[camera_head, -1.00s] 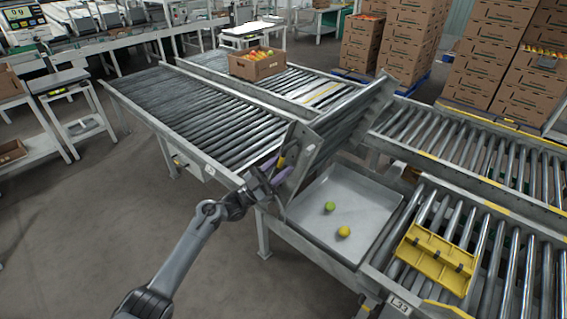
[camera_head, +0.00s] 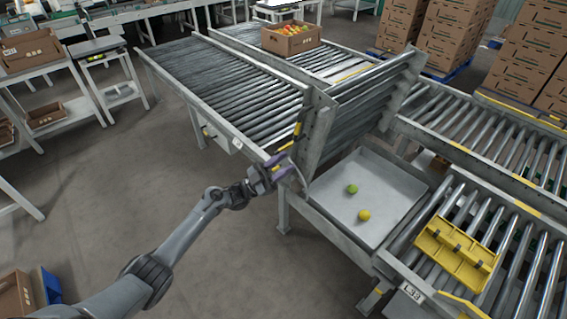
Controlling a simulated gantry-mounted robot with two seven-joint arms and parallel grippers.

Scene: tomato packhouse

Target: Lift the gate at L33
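The gate (camera_head: 362,105), a hinged section of grey rollers in a metal frame, stands raised and nearly upright across the conveyor line. A yellow grip (camera_head: 297,130) shows on its near side. The L33 label (camera_head: 411,291) is on the conveyor frame at the lower right. My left gripper (camera_head: 279,166), with purple fingers, is just below and left of the gate's near edge. Its fingers look apart with nothing between them, and it appears clear of the yellow grip. My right gripper is not in view.
Below the gate is an open metal tray (camera_head: 385,179) with a green tomato (camera_head: 352,189) and a yellow tomato (camera_head: 364,215). A carton of tomatoes (camera_head: 292,39) sits on the far conveyor.

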